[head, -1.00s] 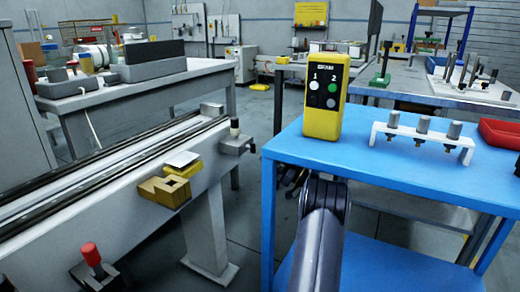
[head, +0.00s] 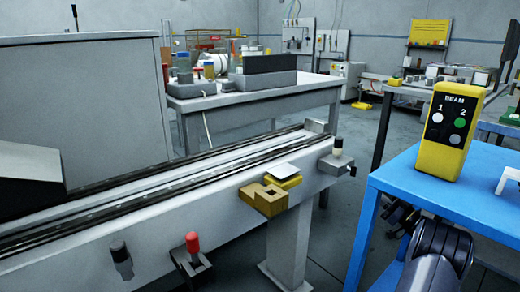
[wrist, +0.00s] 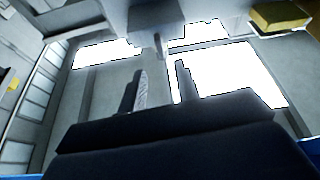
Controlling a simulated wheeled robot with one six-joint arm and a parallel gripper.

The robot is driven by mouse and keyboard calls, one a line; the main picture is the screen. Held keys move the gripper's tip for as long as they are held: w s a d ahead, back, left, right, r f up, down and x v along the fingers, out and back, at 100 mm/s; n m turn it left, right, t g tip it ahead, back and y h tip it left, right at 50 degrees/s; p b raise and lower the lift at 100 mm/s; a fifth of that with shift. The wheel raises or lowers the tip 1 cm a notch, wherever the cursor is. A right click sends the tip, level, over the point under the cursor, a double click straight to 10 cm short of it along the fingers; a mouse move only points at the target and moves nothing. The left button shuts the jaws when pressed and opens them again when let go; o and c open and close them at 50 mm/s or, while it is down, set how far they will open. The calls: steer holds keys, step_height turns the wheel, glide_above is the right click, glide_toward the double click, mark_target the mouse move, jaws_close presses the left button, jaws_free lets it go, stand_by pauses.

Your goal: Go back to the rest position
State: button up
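In the wrist view my gripper (wrist: 160,78) shows as a dark body with two short upright fingers. The fingers stand apart and nothing is between them. In the head view only a dark link of my arm shows at the bottom right, in front of the blue table (head: 400,172); the gripper itself is outside that view. The grey conveyor rail (head: 200,185) runs across the left and middle, with a yellow bracket (head: 265,198) on its side.
A yellow box marked BEAM (head: 448,135) stands on the blue table. A red-knobbed clamp (head: 192,245) is on the rail's near side. A grey cabinet (head: 90,100) is behind the rail at left. Bare floor (head: 345,215) lies between rail and table.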

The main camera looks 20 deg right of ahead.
steer(key=w+a+r+m+h+b, duration=0.1)
steer(key=w+a+r+m+b, duration=0.1)
steer(key=w, duration=0.5)
steer(key=shift+a+r+m+t+h+b, duration=0.3)
steer(key=shift+a+r+m+h, duration=0.1)
steer(key=shift+a+r+m, duration=0.3)
steer(key=shift+w+f, duration=0.1)
